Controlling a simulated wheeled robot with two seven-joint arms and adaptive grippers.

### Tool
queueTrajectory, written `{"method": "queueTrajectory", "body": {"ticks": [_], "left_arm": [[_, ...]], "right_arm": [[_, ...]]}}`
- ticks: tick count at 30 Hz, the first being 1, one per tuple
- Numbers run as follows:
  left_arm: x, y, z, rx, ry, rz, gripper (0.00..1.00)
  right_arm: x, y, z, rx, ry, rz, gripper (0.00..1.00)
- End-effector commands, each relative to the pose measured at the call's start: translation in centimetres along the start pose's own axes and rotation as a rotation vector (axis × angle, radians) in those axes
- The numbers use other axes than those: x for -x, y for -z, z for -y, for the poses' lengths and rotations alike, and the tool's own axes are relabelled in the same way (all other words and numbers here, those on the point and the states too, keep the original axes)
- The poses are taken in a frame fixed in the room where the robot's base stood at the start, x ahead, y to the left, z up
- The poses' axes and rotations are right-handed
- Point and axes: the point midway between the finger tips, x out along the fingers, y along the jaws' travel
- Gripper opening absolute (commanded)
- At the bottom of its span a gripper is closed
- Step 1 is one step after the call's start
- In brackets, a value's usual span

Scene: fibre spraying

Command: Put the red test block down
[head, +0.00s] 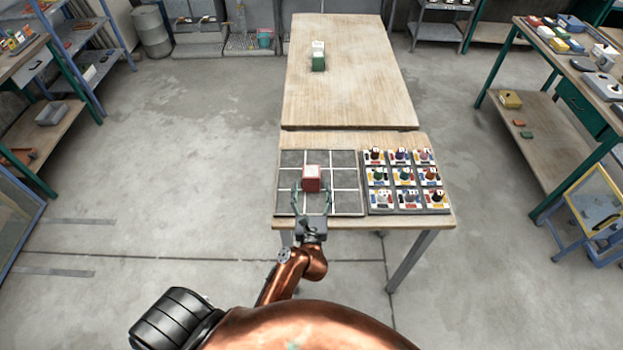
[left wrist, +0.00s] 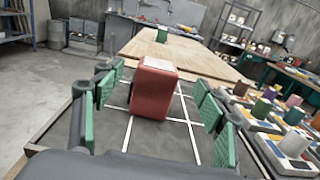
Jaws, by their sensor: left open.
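The red test block (head: 312,180) stands upright on the dark grid mat (head: 347,203) with white lines, near the mat's middle. Its top is pale with a red border. In the left wrist view the red block (left wrist: 154,88) stands between the spread green-padded fingers of my left gripper (left wrist: 157,108), with a gap on each side. In the head view my left gripper (head: 311,203) is open at the near side of the block, its fingers pointing toward it. My right gripper is not in view.
A tray of coloured pieces on cards (head: 405,180) lies right of the mat. A longer wooden table (head: 348,95) behind holds a green and white block (head: 318,58). Shelves and a bench (head: 560,110) stand at the sides. The floor at left is clear.

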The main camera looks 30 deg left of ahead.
Motion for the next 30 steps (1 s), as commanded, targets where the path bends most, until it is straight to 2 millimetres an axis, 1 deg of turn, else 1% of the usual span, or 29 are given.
{"method": "queueTrajectory", "body": {"ticks": [3,10,15,18,21,27,30], "left_arm": [[-1.1,0.3,0.0,0.019,-0.005,-0.016,0.65],[-3.5,0.3,0.0,0.016,-0.004,-0.013,0.65],[-6.1,0.2,0.0,0.014,-0.003,-0.012,0.65],[-7.2,0.3,0.0,0.015,-0.003,-0.013,0.65],[-7.6,0.4,0.0,0.015,-0.003,-0.014,0.65],[-7.7,0.4,0.0,0.014,-0.004,-0.014,0.65],[-7.6,0.4,0.0,0.014,-0.004,-0.014,0.59]], "right_arm": [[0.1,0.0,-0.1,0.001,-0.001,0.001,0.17],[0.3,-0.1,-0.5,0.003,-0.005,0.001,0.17],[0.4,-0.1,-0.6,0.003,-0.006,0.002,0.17],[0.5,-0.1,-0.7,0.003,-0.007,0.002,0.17],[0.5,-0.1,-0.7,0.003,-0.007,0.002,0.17],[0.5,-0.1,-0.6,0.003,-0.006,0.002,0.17],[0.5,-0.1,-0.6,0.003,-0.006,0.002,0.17]]}}
